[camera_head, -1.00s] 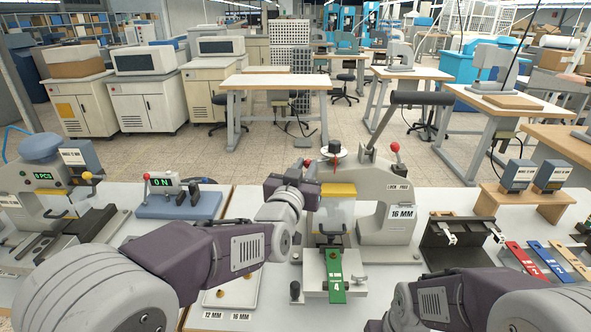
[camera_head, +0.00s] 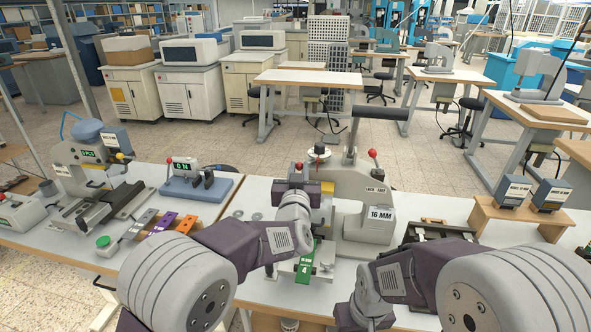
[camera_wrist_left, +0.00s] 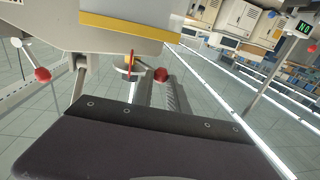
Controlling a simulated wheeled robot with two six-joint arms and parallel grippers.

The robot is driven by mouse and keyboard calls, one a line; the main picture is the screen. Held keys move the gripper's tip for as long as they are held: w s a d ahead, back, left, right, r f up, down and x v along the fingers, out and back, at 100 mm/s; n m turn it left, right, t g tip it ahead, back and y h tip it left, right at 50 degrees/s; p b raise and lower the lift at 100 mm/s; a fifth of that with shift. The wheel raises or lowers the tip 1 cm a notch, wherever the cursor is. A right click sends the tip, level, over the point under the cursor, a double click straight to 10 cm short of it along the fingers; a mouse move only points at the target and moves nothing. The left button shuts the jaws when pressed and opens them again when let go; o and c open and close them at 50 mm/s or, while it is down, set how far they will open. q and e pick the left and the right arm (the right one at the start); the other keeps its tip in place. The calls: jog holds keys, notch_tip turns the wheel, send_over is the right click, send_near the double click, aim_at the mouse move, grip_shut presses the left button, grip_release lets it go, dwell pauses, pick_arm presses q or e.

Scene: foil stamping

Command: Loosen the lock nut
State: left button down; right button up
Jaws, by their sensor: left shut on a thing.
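The grey stamping press (camera_head: 368,187) with a "16 MM" label stands in the middle of the table. A white dial (camera_head: 319,155) sits on top of its head. My left gripper (camera_head: 312,189) is against the left front of the press head, shut on what appears to be the lock nut. The left wrist view shows a red knob (camera_wrist_left: 161,75) and an orange-red piece (camera_wrist_left: 130,65) just beyond the gripper. My right gripper (camera_head: 362,318) is low at the bottom edge, its jaws not visible.
A green strip (camera_head: 305,265) marked 4 lies under the press. A console (camera_head: 185,168) and coloured strips stand left. A wooden stand (camera_head: 520,213) with two boxes is at the right.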

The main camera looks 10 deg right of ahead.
pick_arm(q)
jog(key=shift+r, duration=0.1)
jog(key=c, duration=1.6)
grip_release()
jog(key=shift+o, duration=1.4)
jog(key=shift+d, duration=0.1)
jog(key=shift+w, duration=0.1)
jog(key=s+a+b, duration=0.1)
jog(key=s, duration=0.8)
jog(key=shift+a, duration=0.35)
